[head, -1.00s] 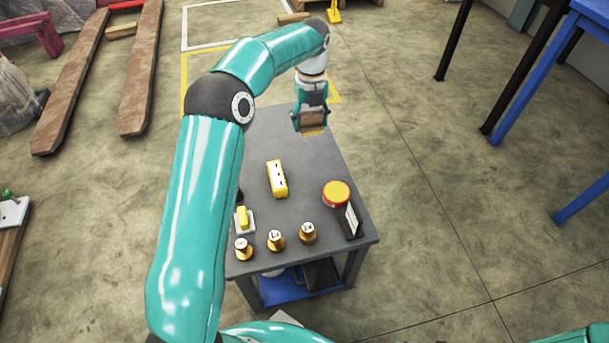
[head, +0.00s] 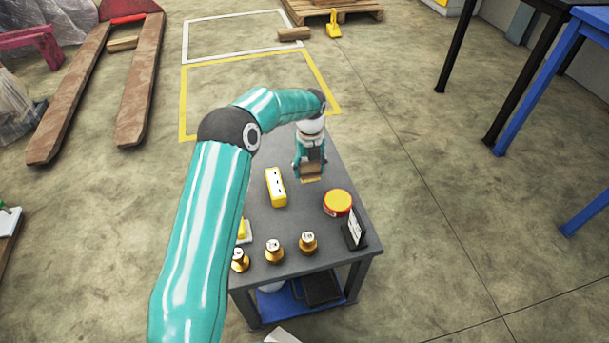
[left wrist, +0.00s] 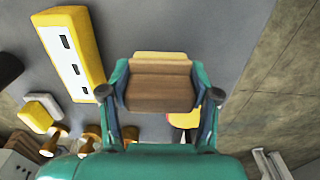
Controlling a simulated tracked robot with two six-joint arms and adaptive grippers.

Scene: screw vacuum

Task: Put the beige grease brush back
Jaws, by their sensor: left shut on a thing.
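My left gripper (head: 310,172) is shut on the beige grease brush (head: 311,180), which has a brown wooden body and a beige strip along its end. They are over the far right part of the grey table, right of a yellow block with dark slots (head: 276,188). In the left wrist view the brush (left wrist: 160,88) sits between the fingers (left wrist: 160,95), and the slotted yellow block (left wrist: 72,52) lies at upper left. I cannot tell the brush's exact height above the tabletop. My right gripper is not in view.
On the grey table (head: 285,226) stand a red and yellow round tin (head: 338,202), a dark stand with a white label (head: 354,230), several brass pieces (head: 274,251) along the near edge and a partly hidden yellow item (head: 241,229). Floor right of the table is clear.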

